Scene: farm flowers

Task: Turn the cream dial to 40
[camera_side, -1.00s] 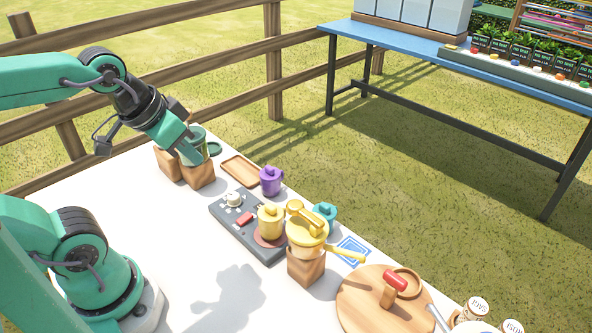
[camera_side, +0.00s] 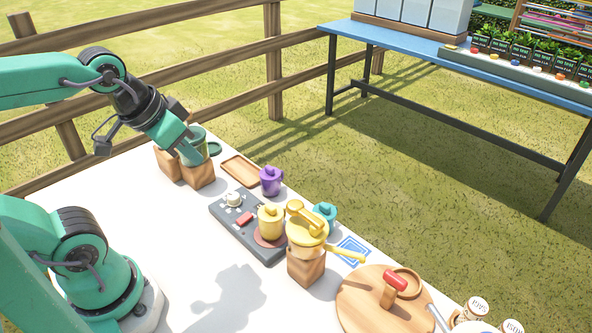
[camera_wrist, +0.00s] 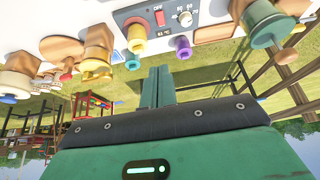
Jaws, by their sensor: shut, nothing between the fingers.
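The cream dial (camera_side: 233,199) sits on the dark grey control panel (camera_side: 223,213), near its far left end, with marks around it. In the wrist view the dial (camera_wrist: 186,18) shows near the top, with small numbers around it too small to read surely. A red switch (camera_side: 244,219) is beside it. My gripper (camera_side: 192,160) is in front of the wooden blocks, up and left of the panel and apart from the dial. In the wrist view my gripper (camera_wrist: 160,72) shows its two green fingers shut together, with nothing between them.
A yellow pot (camera_side: 270,222) stands on the panel's red plate. A purple pot (camera_side: 270,181) and a wooden tray (camera_side: 241,170) are behind the panel. A green pot (camera_side: 199,139) stands on wooden blocks (camera_side: 199,177) close to my gripper.

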